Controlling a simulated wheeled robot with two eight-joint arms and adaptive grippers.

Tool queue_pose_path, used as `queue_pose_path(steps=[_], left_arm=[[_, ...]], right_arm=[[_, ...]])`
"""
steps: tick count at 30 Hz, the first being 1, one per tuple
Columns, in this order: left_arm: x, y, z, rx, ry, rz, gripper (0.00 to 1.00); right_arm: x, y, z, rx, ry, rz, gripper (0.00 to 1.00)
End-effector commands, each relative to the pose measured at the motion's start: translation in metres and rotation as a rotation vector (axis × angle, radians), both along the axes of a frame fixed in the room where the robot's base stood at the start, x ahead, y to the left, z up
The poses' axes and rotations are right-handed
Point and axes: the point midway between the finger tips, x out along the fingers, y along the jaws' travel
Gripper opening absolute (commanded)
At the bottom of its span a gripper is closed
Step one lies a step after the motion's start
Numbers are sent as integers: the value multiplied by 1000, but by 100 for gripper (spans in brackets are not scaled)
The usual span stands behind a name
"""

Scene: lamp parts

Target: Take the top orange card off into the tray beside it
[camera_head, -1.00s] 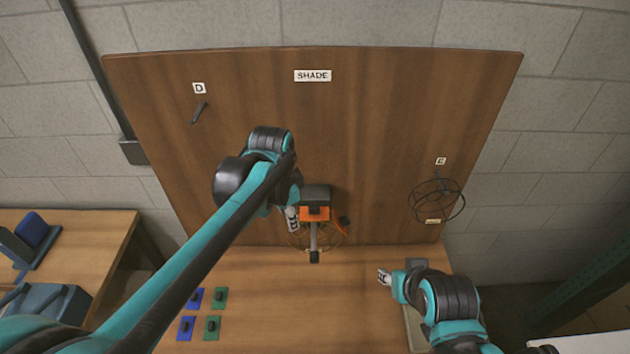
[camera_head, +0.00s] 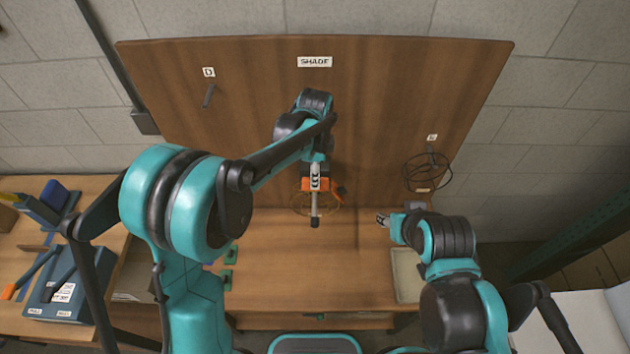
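An orange piece (camera_head: 308,185) shows at the foot of the brown board, at its middle, partly hidden by my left gripper; I cannot tell whether it is one card or several. My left gripper (camera_head: 316,184) hangs right in front of it, pointing down. Its fingers are too small to tell whether they are open, or touching the orange. A pale shallow tray (camera_head: 407,278) lies on the table to the right, partly behind my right arm. My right gripper (camera_head: 382,219) is above the table near the tray's far end, apart from the orange piece.
A wire basket shade (camera_head: 428,172) hangs on the board at right. A dark handle-like part (camera_head: 208,96) hangs under label D. Green cards (camera_head: 230,256) lie on the table beside my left arm. The table's middle (camera_head: 290,270) is clear.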

Motion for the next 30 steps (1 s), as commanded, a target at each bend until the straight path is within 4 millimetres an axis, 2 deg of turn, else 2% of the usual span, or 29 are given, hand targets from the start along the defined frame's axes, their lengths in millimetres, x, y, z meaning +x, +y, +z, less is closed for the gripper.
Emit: queue_pose_path(steps=[3,10,14,15,25,30], left_arm=[[0,0,-10,0,0,0,38],[0,0,-11,0,0,1,38],[0,0,-11,0,0,1,4],[0,0,-11,0,0,1,0],[0,0,-10,0,0,1,0],[0,0,-2,0,0,1,0]], right_arm=[[0,0,1,0,0,0,40],[0,0,1,0,0,0,40],[0,0,1,0,0,0,40],[0,0,1,0,0,0,40],[0,0,1,0,0,0,40],[0,0,0,0,0,0,40]])
